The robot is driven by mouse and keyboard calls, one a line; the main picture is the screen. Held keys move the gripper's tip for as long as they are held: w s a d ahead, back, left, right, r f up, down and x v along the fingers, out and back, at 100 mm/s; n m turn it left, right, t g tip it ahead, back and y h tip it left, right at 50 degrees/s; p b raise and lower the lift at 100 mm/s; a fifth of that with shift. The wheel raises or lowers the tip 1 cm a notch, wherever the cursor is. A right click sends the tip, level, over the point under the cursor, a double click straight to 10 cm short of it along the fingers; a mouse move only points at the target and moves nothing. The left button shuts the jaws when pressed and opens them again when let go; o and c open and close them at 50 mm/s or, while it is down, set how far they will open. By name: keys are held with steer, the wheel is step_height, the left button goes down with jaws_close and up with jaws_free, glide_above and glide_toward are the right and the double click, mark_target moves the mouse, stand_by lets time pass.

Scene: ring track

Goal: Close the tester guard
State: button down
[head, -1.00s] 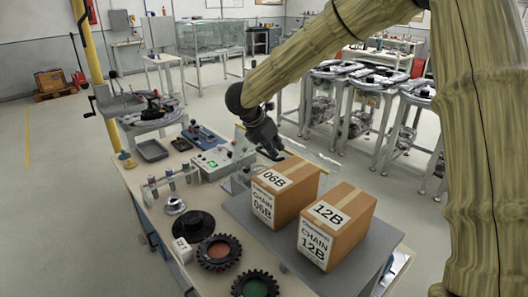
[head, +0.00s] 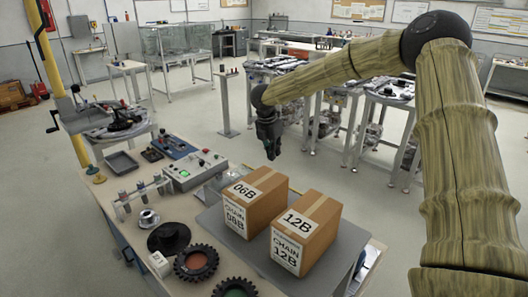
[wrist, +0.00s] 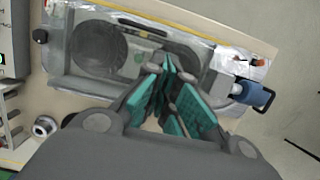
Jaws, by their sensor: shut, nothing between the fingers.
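The tester shows in the wrist view as a long clear-covered unit with a dark round disc (wrist: 98,48) under or behind the clear guard (wrist: 125,68). A blue handle (wrist: 252,95) sticks out at its right end. In the head view only a clear part of the tester (head: 213,188) shows behind the cartons. The guard's angle is hard to tell. My gripper (head: 271,152) points down above and beyond the cartons. In the wrist view my gripper (wrist: 170,75) is shut and empty in front of the tester, left of the blue handle. Contact with the guard cannot be seen.
Two cartons, 06B (head: 254,200) and 12B (head: 305,232), stand on a grey plate and partly hide the tester. A control box (head: 193,168) with a green light stands to their left. Black wheels (head: 196,262) lie at the front.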

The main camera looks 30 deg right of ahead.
steer(key=w+d+f+y+b, duration=0.1)
steer(key=d+f+b, duration=0.1)
steer(key=d+f, duration=0.3)
steer(key=w+d+f+g+y+b, duration=0.1)
steer(key=d+f, duration=0.4)
steer(key=f, duration=0.7)
steer(key=shift+w+f+y+b, duration=0.4)
steer(key=shift+w+b, duration=0.4)
steer(key=shift+b, duration=0.55)
steer(key=w+d+r+b, duration=0.1)
steer(key=w+d+r, duration=0.1)
steer(key=d+r, duration=0.5)
step_height(320, 180, up, 4)
steer(key=shift+w+f, duration=0.15)
steer(key=shift+w, duration=0.15)
